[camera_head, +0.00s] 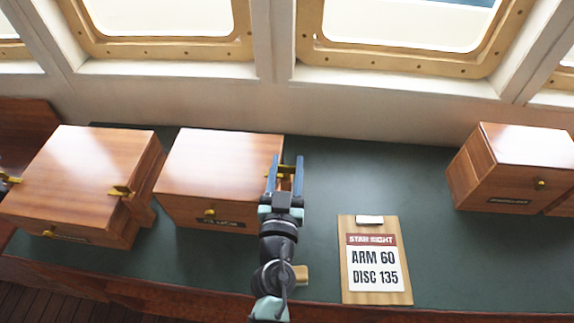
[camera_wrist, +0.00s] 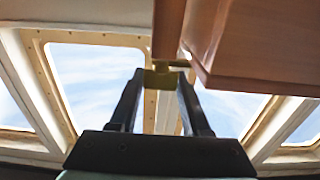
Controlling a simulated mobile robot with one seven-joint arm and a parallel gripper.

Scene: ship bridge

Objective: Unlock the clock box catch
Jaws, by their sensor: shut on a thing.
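The middle wooden box (camera_head: 215,165) stands on the green counter, with a brass knob (camera_head: 209,212) and a dark label on its front. Its label is too small to read surely, so I cannot tell if it is the clock box. My gripper (camera_head: 285,172) is at this box's right side, with its fingers pointing toward the windows. In the wrist view my gripper (camera_wrist: 160,80) is shut on a brass catch (camera_wrist: 160,78) just beside the box's wooden edge (camera_wrist: 255,45). The catch is mostly hidden by the fingers in the head view.
A left wooden box (camera_head: 80,165) has brass catches on its sides and stands close to the middle one. Another wooden box (camera_head: 515,170) stands at the far right.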

